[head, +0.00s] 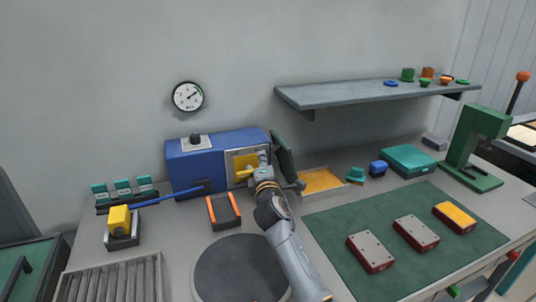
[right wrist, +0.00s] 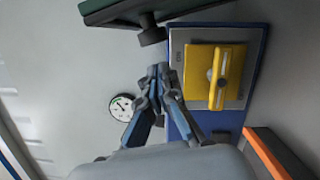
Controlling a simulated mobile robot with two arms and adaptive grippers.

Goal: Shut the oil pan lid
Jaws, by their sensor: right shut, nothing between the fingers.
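The oil pan (head: 323,181) is a shallow tray with an orange-yellow inside, on the bench right of the blue box. Its dark green lid (head: 282,152) stands open, nearly upright, at the pan's left side. My right gripper (head: 260,162) is left of the lid, in front of the blue box. In the right wrist view its closed, empty fingertips (right wrist: 159,71) are just below the knob, seemingly apart from it. My left gripper is not in view.
The blue box (head: 195,166) has a yellow switch plate (right wrist: 214,78) close to my gripper. An orange-and-black block (head: 223,211) lies in front. Teal and blue parts (head: 357,174) sit right of the pan. A grey shelf (head: 365,92) hangs above.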

